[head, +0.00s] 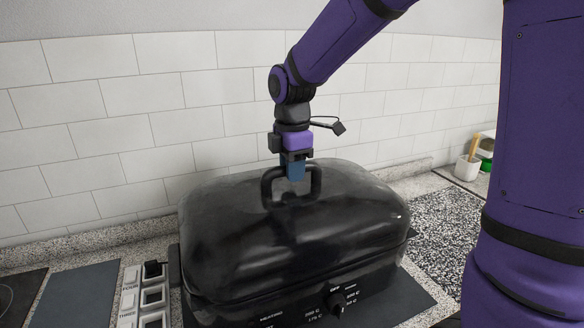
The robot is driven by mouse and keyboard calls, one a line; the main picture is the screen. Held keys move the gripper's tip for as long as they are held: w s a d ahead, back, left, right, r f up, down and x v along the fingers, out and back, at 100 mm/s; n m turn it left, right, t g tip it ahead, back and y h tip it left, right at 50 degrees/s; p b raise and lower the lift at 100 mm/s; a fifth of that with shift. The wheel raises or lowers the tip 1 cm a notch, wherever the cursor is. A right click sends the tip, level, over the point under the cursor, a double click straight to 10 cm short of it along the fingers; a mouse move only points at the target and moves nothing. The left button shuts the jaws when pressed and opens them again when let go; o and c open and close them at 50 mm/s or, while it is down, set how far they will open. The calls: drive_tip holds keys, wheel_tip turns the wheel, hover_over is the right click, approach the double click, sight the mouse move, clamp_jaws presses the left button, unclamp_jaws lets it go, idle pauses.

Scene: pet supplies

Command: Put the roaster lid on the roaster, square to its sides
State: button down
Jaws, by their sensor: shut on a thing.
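The black domed roaster lid (330,228) is over the black roaster (290,312) in the middle of the head view. Its long sides look roughly in line with the roaster's front. Any small gap between lid and roaster is hard to tell in the dark seam. My gripper (293,176) is above the lid, pointing down, shut on the lid's loop handle. The roaster's front shows a dial (337,298) and white lettering. The far rim and the roaster's inside are hidden.
The roaster stands on a dark mat (415,300) on a speckled counter (435,235). A tiled wall (180,90) is behind. A cup with utensils (467,166) stands at the far right.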

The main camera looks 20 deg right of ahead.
idle(0.3)
drive_tip(key=c, duration=0.8)
unclamp_jaws()
drive_tip(key=shift+f, duration=0.1)
wheel_tip(320, 180, up, 11)
drive_tip(key=s+d+m+t, duration=0.1)
drive_tip(key=s+d+m, duration=0.1)
drive_tip(key=s+m, duration=0.4)
drive_tip(key=s+d+f+m+t, duration=0.1)
drive_tip(key=s+d+m+t, duration=0.1)
drive_tip(key=s+m, duration=0.4)
drive_tip(key=s+d+m+t, duration=0.2)
drive_tip(key=s+m, duration=0.4)
drive_tip(key=s, duration=0.5)
drive_tip(key=shift+d+f, duration=0.2)
drive_tip(key=shift+d, duration=0.25)
